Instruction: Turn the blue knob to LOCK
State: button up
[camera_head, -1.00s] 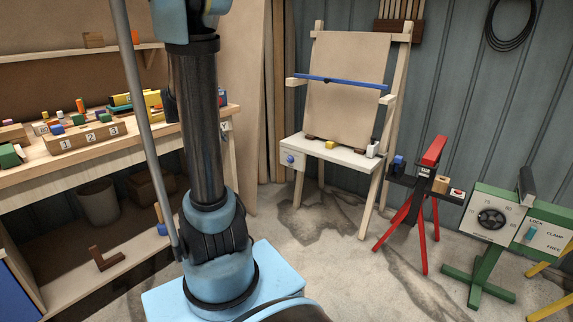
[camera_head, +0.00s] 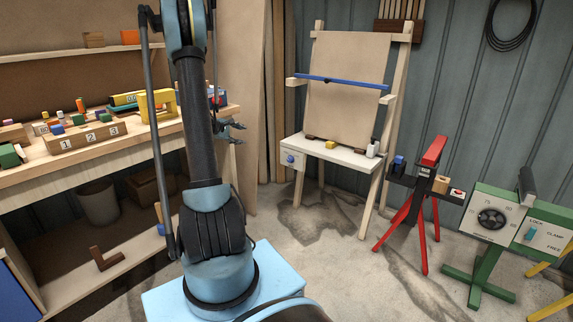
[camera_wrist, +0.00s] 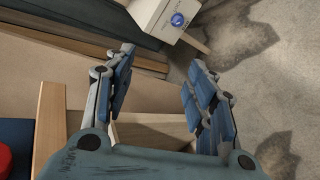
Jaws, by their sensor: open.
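A blue knob (camera_head: 290,159) sits on the white box front at the left of the easel's tray; it also shows at the top of the wrist view (camera_wrist: 177,19). A second, blue-teal knob (camera_head: 530,233) is on the white panel of the green stand, beside the words LOCK, CLAMP and FREE. My gripper (camera_head: 240,132) is at the workbench's right end, left of the easel and apart from both knobs. In the wrist view my gripper (camera_wrist: 161,57) is open and empty, with the easel's knob beyond its fingertips.
The workbench (camera_head: 60,172) with blocks and a yellow piece (camera_head: 157,104) stands left, close to my gripper. A red stand (camera_head: 428,185) is right of the easel (camera_head: 345,95). The green stand (camera_head: 480,250) is farther right. Bare floor lies before the easel.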

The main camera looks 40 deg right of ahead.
jog(key=w+d+f+n+h, duration=0.3)
jog(key=w+d+f, duration=0.2)
jog(key=d+f, duration=0.6)
jog(key=s+d+f+n+h, duration=0.1)
jog(key=d+f, duration=0.1)
jog(key=f, duration=0.5)
jog(key=d+f+n+h, duration=0.1)
jog(key=d+f+n, duration=0.1)
jog(key=f, duration=0.6)
jog(key=shift+s+d+f+n+h, duration=0.3)
jog(key=shift+s+d+h, duration=0.1)
jog(key=shift+d, duration=0.3)
